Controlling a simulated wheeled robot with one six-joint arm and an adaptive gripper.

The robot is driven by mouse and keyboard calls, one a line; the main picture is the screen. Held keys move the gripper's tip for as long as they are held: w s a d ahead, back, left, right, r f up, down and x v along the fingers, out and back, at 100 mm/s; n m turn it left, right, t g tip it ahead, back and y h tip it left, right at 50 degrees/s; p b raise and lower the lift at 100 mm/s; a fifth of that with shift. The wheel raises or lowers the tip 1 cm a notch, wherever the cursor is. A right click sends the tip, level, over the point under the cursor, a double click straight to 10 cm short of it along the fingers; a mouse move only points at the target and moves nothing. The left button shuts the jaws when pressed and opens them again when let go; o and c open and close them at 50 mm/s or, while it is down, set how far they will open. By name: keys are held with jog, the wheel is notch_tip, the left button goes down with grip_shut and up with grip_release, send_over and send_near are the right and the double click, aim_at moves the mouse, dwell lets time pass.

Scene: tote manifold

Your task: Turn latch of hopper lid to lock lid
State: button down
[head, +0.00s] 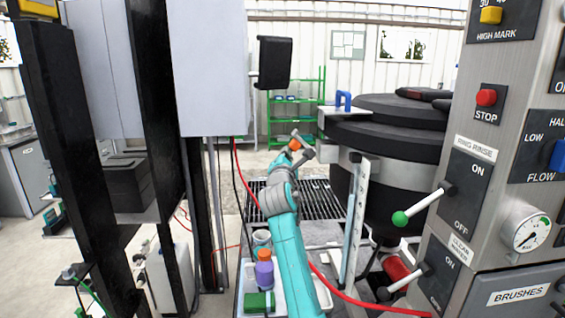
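The hopper (388,185) is a large dark round vessel right of centre in the head view. Its black lid (385,135) lies on top, with a smaller raised disc above. A blue upright loop handle (343,98), which may be the latch, stands on a grey bracket at the lid's left edge. My teal arm reaches up from the bottom centre. My gripper (302,146) is at its far end, left of the hopper and lower than the blue handle, apart from it. The fingers are too small and turned away to tell whether they are open.
A grey control panel (480,170) with levers fills the right side and juts toward the hopper. A pale upright post (355,220) stands between my arm and the hopper. A tray (312,290) with bottles, a red hose and a floor grate (318,200) lie below.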

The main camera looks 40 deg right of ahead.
aim_at(295, 134)
jog(key=r+m, duration=0.2)
jog(key=m, duration=0.1)
jog(key=s+d+r+m+g, duration=0.1)
jog(key=r+m, duration=0.1)
jog(key=m, duration=0.1)
jog(key=d+r+m+g, duration=0.1)
jog(key=m, duration=0.2)
jog(key=shift+s+r, duration=0.15)
jog(key=shift+r, duration=0.25)
jog(key=shift+s+d+r, duration=0.2)
jog(key=shift+d+r, duration=0.05)
jog(key=shift+r, duration=0.15)
